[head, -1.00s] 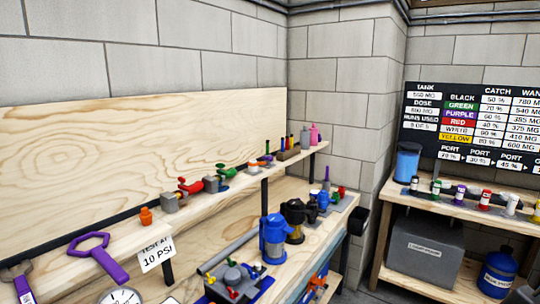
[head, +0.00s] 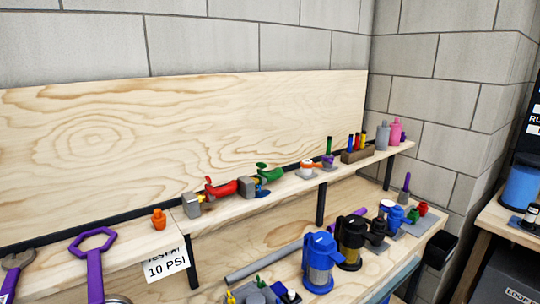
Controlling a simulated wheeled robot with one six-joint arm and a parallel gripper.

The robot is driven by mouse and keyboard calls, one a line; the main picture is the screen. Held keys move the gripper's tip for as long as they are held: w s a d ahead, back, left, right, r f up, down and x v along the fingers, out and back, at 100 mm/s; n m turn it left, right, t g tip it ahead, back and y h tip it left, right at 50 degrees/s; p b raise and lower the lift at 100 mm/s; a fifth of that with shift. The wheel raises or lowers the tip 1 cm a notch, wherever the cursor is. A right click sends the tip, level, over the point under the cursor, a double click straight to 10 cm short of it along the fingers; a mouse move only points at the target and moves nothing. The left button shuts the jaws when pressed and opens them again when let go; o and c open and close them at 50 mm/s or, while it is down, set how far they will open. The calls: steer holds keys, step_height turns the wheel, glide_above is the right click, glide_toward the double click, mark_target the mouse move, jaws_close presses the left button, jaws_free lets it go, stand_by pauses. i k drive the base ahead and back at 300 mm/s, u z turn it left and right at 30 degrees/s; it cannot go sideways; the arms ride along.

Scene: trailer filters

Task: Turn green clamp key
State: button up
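A green handle-like part (head: 268,172) sits on a clamp-like fitting on the upper wooden shelf, right of a red part (head: 222,188) on a grey block (head: 192,205). A second small green piece (head: 258,281) stands on a grey fixture (head: 252,294) at the bottom edge of the head view, partly cut off. I cannot tell which green piece is the clamp key. My gripper is not in view.
A purple ring wrench (head: 92,245) and a small orange part (head: 158,219) lie at left. A blue canister (head: 319,263) and a black one (head: 351,240) stand on the lower bench.

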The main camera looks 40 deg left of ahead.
mark_target(262, 165)
steer(key=u, duration=0.4)
steer(key=i, duration=0.6)
steer(key=u, duration=0.55)
